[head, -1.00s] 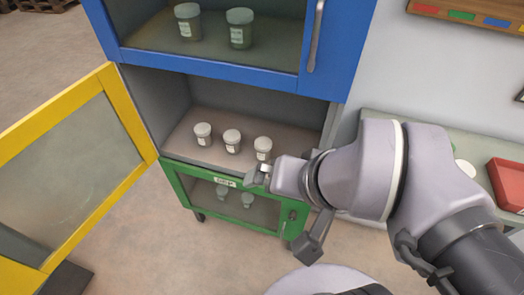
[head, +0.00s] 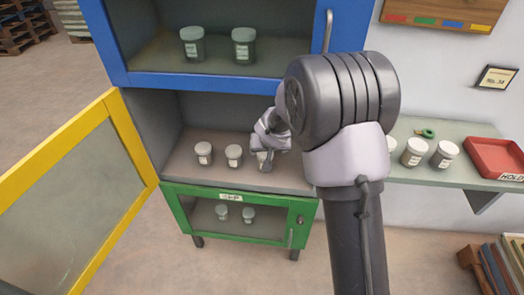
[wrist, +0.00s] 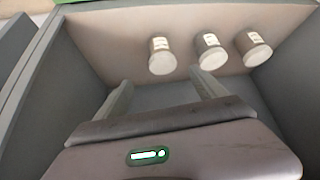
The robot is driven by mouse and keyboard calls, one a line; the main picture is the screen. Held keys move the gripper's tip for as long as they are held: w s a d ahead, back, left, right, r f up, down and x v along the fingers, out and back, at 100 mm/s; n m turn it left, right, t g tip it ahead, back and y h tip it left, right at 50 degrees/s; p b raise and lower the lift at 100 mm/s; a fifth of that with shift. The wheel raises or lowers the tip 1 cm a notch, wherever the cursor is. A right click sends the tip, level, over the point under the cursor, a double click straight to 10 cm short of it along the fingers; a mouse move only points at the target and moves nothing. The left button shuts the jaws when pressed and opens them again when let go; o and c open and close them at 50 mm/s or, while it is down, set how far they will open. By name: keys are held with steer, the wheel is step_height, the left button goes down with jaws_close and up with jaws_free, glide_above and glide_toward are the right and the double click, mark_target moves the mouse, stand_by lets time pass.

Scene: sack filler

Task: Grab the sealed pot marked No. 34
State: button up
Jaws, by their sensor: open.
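Three white lidded pots stand in a row in the open middle compartment: a left pot (head: 203,153), a middle pot (head: 234,155) and a right one mostly hidden behind my gripper (head: 265,161). All three show in the wrist view, as a left pot (wrist: 161,57), a middle pot (wrist: 211,50) and a right pot (wrist: 254,48). Their labels are too small to read. My gripper (wrist: 161,80) is open and empty, its fingers apart and nearest the left pot in that view. A wall card (head: 496,77) appears to read No. 34.
The yellow door (head: 130,135) stands open at left. The blue compartment (head: 215,78) above and green one (head: 240,200) below hold pots behind glass. A side shelf (head: 455,180) at right carries several pots, a green ring (head: 425,133) and a red tray (head: 497,158).

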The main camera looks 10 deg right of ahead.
steer(key=x, duration=1.6)
steer(key=shift+a+f+b, duration=0.2)
steer(key=shift+a+b, duration=0.05)
steer(key=shift+b, duration=0.1)
steer(key=shift+r, duration=0.1)
steer(key=c, duration=1.5)
